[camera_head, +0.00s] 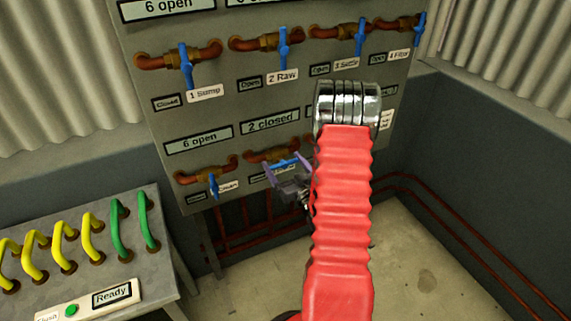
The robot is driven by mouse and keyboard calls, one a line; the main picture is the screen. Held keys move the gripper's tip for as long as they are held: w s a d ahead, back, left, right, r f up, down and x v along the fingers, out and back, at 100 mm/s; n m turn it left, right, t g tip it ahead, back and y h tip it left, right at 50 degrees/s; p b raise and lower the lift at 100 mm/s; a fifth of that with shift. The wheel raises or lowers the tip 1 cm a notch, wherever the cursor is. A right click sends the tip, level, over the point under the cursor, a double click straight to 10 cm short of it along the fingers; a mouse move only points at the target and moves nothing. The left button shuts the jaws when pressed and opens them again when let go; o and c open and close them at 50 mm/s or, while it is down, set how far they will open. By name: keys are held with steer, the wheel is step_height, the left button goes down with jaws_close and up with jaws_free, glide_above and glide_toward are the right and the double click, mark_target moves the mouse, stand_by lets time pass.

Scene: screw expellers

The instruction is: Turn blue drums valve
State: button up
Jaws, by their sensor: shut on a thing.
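A grey panel (222,115) carries two rows of brown pipes with blue valve handles. My gripper (284,167) is at the second valve of the lower row. Its purple fingers are on either side of that valve's blue handle (283,162), and it is shut on it. This handle lies nearly level, slightly tilted. The lower-left blue handle (214,186) hangs down. My red arm hides the right part of the lower row, and the lower labels are too small or covered to read, so I cannot tell which valve is marked drums.
Upper-row blue handles (186,67) hang down above labels such as 1 Sump and 2 Raw. A sign (270,122) reads 2 closed. A grey console (165,225) with yellow and green handles stands at left. Red pipes (440,220) run low along the right wall. Floor is open at lower right.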

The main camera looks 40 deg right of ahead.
steer(key=shift+d+m, duration=0.1)
steer(key=shift+m, duration=0.3)
steer(key=m, duration=0.5)
steer(key=shift+d, duration=0.1)
steer(key=m, duration=0.6)
steer(key=shift+s+d+f, duration=0.1)
steer(key=shift+m, duration=0.3)
steer(key=o, duration=0.7)
steer(key=shift+o, duration=1.1)
